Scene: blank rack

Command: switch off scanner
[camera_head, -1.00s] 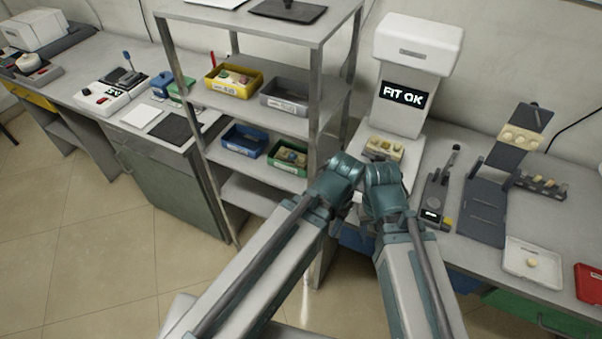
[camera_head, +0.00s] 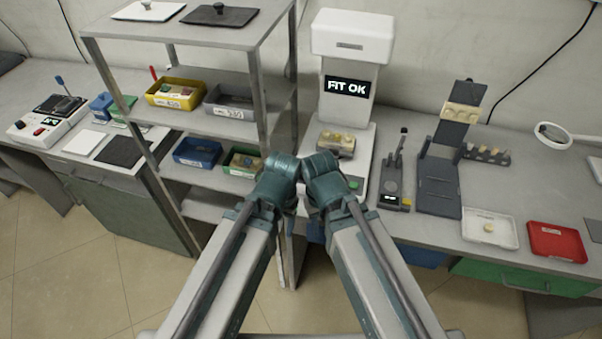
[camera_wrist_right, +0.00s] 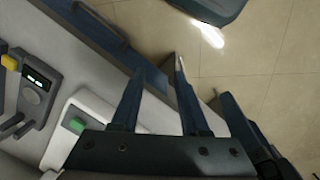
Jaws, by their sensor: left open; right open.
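The tall white machine with the "FIT OK" display (camera_head: 347,87), which I take to be the scanner, stands on the right bench. The display is lit. A green button (camera_head: 354,185) is on the front of its base; it also shows in the right wrist view (camera_wrist_right: 77,126). Small tan parts in a fixture (camera_head: 336,143) sit on the base. My left gripper (camera_head: 291,208) and right gripper (camera_head: 311,207) are side by side, just in front of the scanner's base, their fingers mostly hidden by the wrists. In the right wrist view, my right gripper (camera_wrist_right: 157,78) is open and empty, apart from the button.
A metal shelf with a yellow bin (camera_head: 175,94) stands left of the scanner. A dark lever device (camera_head: 392,180), a dark stand (camera_head: 440,185), a white tray (camera_head: 490,230) and a red tray (camera_head: 557,242) are to its right. The floor in front is clear.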

